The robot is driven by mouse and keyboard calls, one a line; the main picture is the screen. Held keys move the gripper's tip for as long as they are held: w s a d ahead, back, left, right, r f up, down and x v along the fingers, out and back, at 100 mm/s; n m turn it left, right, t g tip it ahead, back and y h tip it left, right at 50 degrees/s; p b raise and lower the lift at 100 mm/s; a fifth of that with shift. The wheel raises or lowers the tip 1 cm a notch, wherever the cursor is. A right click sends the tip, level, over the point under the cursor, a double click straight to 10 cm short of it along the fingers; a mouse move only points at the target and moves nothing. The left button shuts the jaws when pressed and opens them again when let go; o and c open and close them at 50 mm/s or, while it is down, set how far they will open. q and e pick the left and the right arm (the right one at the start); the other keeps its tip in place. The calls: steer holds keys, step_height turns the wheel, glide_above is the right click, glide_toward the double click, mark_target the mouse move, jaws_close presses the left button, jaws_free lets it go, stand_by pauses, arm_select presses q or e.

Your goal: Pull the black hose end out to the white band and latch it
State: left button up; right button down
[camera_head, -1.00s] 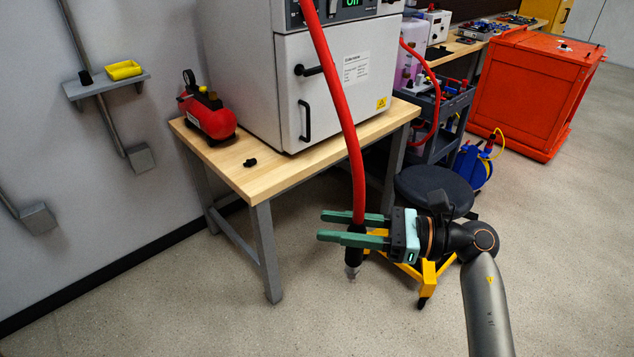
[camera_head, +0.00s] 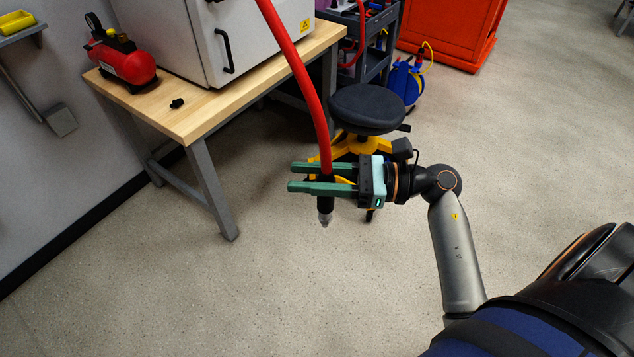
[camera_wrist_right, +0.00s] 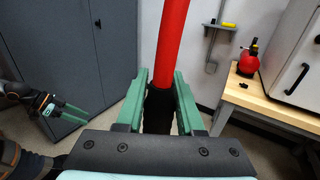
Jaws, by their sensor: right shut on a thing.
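The red hose (camera_head: 297,70) comes down from the top of the head view and ends in a black hose end (camera_head: 325,204) with a pale metal tip. My right gripper (camera_head: 322,180) is shut around the black hose end, its green fingers on either side, and holds it above the floor. In the right wrist view the red hose (camera_wrist_right: 171,40) rises from the black end (camera_wrist_right: 159,108) between the fingers. My left gripper (camera_wrist_right: 70,111) shows small at the left of that view, fingers apart and empty, away from the hose. I see no white band or latch.
A wooden workbench (camera_head: 190,118) carries a grey cabinet (camera_head: 205,45), a red tank (camera_head: 125,65) and a small black part (camera_head: 177,103). A black-topped stool (camera_head: 367,108) with yellow legs stands close behind my right gripper. Open floor (camera_head: 540,150) lies to the right.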

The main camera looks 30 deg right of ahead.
arm_select(q)
steer(key=w+d+f+b, duration=0.2)
steer(key=d+f+b, duration=0.1)
steer(key=f+b, duration=0.5)
steer(key=shift+d+m+h+b, duration=0.3)
steer(key=shift+h+b, duration=0.1)
steer(key=shift+b, duration=1.05)
arm_select(e)
steer(key=w+a+r+n+g+y, duration=0.1)
steer(key=w+a+r+g, duration=0.1)
steer(key=w+a+r, duration=0.2)
steer(key=w+a+r+n+g, duration=0.2)
steer(key=w+a+r, duration=0.2)
steer(key=a+r, duration=0.6)
steer(key=w+a+r+n+g+y, duration=0.1)
steer(key=w+a+r+g, duration=0.1)
steer(key=w+a+r, duration=0.2)
steer(key=shift+a+r+n+g+y, duration=0.3)
steer(key=shift+a+r, duration=1.5)
steer(key=shift+r, duration=0.7)
arm_select(q)
steer(key=shift+w, duration=0.1)
arm_select(e)
steer(key=shift+s, duration=0.1)
